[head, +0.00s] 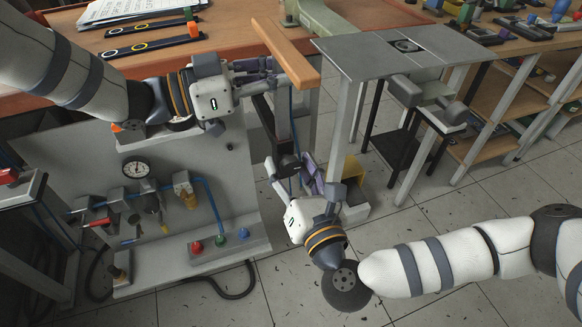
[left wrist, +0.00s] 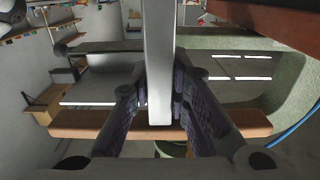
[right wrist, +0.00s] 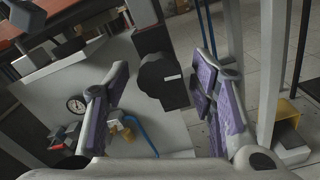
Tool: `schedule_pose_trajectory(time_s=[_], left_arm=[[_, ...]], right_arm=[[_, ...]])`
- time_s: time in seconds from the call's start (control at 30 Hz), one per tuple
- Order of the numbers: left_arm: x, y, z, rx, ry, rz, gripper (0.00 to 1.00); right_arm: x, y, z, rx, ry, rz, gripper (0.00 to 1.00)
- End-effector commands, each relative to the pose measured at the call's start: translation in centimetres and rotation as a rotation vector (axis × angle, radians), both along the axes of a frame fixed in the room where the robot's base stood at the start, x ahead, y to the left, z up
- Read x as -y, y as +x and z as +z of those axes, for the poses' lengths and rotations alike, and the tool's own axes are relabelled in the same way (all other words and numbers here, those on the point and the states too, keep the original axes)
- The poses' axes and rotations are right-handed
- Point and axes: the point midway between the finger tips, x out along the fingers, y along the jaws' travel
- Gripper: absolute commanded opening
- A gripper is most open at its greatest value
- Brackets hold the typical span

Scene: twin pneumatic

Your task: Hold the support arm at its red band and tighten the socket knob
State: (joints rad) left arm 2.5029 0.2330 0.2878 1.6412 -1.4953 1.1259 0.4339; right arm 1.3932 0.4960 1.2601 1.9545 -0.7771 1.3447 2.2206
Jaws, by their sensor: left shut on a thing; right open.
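In the left wrist view my left gripper (left wrist: 163,100) is shut on a pale grey bar (left wrist: 160,50), which appears to be the support arm. No red band shows; the fingers may cover it. In the head view the left gripper (head: 277,76) is beside the orange-brown board, and its grip is partly hidden. My right gripper (head: 289,170) is open, lower down. A dark round knob (right wrist: 160,76) with a small white mark, likely the socket knob, shows between its spread purple-padded fingers in the right wrist view. I cannot tell whether they touch it.
A grey panel (head: 185,150) with a gauge (head: 136,168), blue hose and valves stands left of the right gripper. A grey-topped table (head: 370,55) stands to the right. The orange-brown board (head: 283,50) overhangs near the left gripper.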

Motion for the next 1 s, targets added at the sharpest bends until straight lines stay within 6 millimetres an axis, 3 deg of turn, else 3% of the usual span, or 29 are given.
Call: schedule_pose_trajectory(time_s=[0.13, 0.4, 0.5, 0.87, 0.9, 0.97, 1.0], left_arm=[[0.0, 0.0, 0.1, 0.002, -0.002, 0.000, 0.00], [0.0, 0.0, 0.1, 0.002, -0.002, 0.000, 0.00], [0.0, 0.0, 0.1, 0.002, -0.002, -0.001, 0.00], [0.0, 0.0, 0.1, 0.002, -0.002, -0.001, 0.00], [0.0, 0.0, 0.1, 0.002, -0.002, -0.001, 0.25], [0.0, 0.0, 0.1, 0.002, -0.002, -0.001, 0.39], [0.0, 0.0, 0.1, 0.002, -0.002, -0.001, 0.40]], right_arm=[[0.6, -1.9, -0.1, -0.004, 0.002, 0.002, 0.51], [2.8, -8.7, -0.1, -0.005, 0.000, 0.002, 0.51], [3.4, -10.3, -0.1, -0.004, -0.001, 0.000, 0.51], [3.7, -11.4, 0.0, -0.001, 0.000, -0.001, 0.51], [3.7, -11.4, 0.0, -0.001, 0.000, 0.000, 0.51], [3.7, -11.4, 0.0, -0.001, 0.000, 0.000, 0.51], [3.7, -11.4, 0.0, -0.001, 0.000, 0.000, 0.51]])
